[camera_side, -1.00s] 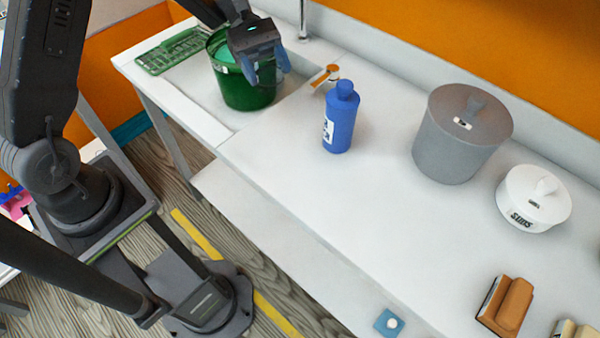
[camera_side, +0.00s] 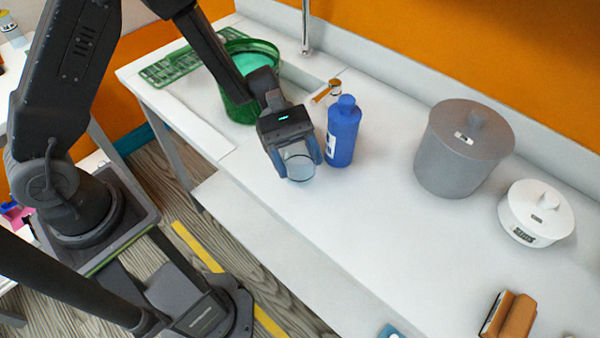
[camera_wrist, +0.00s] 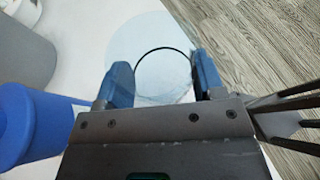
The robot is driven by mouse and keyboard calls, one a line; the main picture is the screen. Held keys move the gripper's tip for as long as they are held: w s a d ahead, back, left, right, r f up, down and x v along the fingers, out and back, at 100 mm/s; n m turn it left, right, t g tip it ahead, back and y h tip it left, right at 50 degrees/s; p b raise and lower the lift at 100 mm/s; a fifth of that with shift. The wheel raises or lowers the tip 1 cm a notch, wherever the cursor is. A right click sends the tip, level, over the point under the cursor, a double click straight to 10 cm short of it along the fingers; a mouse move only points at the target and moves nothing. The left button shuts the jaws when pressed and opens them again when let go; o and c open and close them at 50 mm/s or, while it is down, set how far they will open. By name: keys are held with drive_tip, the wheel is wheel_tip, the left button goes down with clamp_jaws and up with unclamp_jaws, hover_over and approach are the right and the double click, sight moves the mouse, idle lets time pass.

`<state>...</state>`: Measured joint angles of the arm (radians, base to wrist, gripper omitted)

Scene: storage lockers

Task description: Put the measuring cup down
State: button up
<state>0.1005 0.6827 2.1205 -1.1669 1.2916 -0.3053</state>
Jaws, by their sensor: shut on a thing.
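My gripper (camera_side: 296,166) is shut on a clear measuring cup (camera_side: 298,161), just left of the blue bottle in the side view. The cup is see-through and sits between the two blue fingers, over the white counter near its front edge. In the wrist view the cup (camera_wrist: 152,45) shows as a pale clear shape with a dark ring, between the fingertips of my gripper (camera_wrist: 163,80). I cannot tell whether the cup touches the counter.
A blue bottle (camera_side: 342,135) stands close beside my gripper. A green bucket (camera_side: 236,104) is behind, by the sink. A grey lidded bin (camera_side: 455,160) and a white lidded pot (camera_side: 536,220) stand to the right.

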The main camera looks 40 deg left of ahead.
sight(300, 176)
drive_tip(key=shift+d+f, duration=0.3)
drive_tip(key=shift+f, duration=1.9)
drive_tip(key=shift+f, duration=0.1)
drive_tip(key=o, duration=1)
drive_tip(key=shift+c, duration=0.2)
